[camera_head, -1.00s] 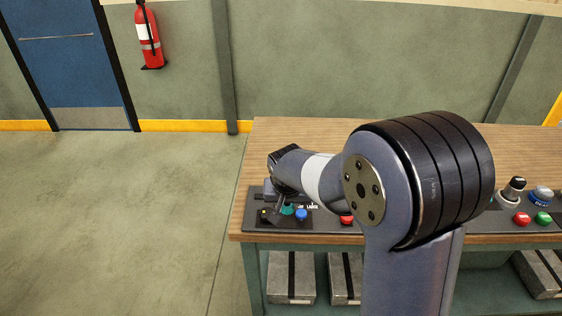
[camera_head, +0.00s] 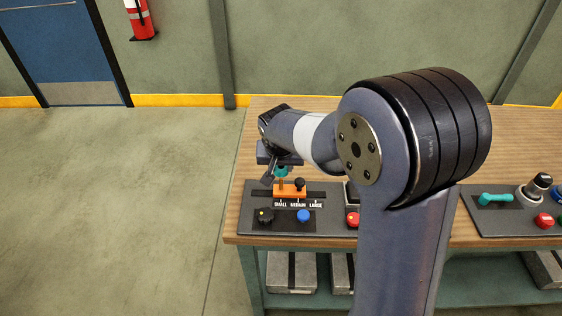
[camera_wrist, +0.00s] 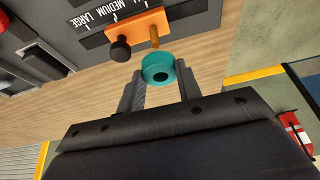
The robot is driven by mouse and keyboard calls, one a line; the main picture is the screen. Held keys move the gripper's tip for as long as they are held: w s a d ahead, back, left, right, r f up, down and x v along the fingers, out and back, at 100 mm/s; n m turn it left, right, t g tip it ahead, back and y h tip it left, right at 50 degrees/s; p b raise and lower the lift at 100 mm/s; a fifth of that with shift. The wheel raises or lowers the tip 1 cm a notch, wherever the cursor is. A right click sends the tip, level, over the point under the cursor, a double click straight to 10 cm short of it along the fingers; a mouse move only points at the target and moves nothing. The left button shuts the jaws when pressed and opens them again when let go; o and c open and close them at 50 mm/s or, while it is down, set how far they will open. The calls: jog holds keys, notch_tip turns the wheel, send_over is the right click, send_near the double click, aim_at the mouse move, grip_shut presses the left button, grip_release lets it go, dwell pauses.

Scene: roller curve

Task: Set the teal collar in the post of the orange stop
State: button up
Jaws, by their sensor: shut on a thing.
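The teal collar (camera_wrist: 158,66) is a short ring with a dark hole, between the fingers of my gripper (camera_wrist: 160,74), which is shut on it. In the head view the collar (camera_head: 282,171) shows just above the orange stop (camera_head: 291,191). The stop sits on a dark rail marked SMALL, MEDIUM, LARGE, its left part near SMALL. In the wrist view the stop (camera_wrist: 139,25) carries a brownish post (camera_wrist: 154,40) and a black knob (camera_wrist: 120,50). The post's tip is close to the collar's rim; I cannot tell whether they touch. The collar is not around the post.
The panel holds a black knob (camera_head: 265,216), a blue button (camera_head: 303,216) and a red button (camera_head: 352,219). A second panel at right has a teal handle (camera_head: 497,198) and further controls. The wooden bench top (camera_head: 262,130) behind is clear.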

aim_at(281, 185)
jog(key=shift+f+b, duration=2.2)
jog(key=shift+f, duration=1)
jog(key=shift+s+r, duration=0.1)
jog(key=shift+f+b, duration=0.4)
jog(key=shift+b, duration=0.3)
jog(key=o, duration=1)
jog(key=shift+o, duration=0.2)
jog(key=shift+c, duration=0.8)
jog(key=shift+o, duration=0.2)
